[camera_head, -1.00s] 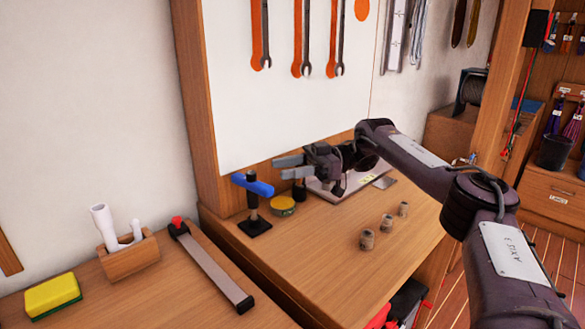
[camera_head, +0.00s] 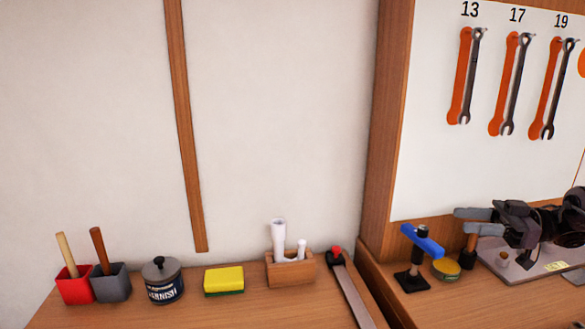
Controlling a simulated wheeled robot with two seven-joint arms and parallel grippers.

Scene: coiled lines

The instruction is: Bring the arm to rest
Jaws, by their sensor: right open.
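My right gripper (camera_head: 466,220) shows at the right of the head view, with its dark wrist running off the right edge. Its two grey fingers point left and are apart, with nothing seen between them. It is above the workbench, just right of a blue-topped tool on a black stand (camera_head: 421,244). A small dark post (camera_head: 468,254) shows below the fingers, partly hidden by them. I cannot tell whether the fingers touch it. My left gripper is not in view.
A yellow-topped tin (camera_head: 446,269) and a grey plate (camera_head: 517,268) lie near the gripper. Wrenches (camera_head: 507,83) hang on the white board behind. On the left bench stand a varnish can (camera_head: 163,281), a sponge (camera_head: 224,282), a wooden holder (camera_head: 290,269) and red and grey pots.

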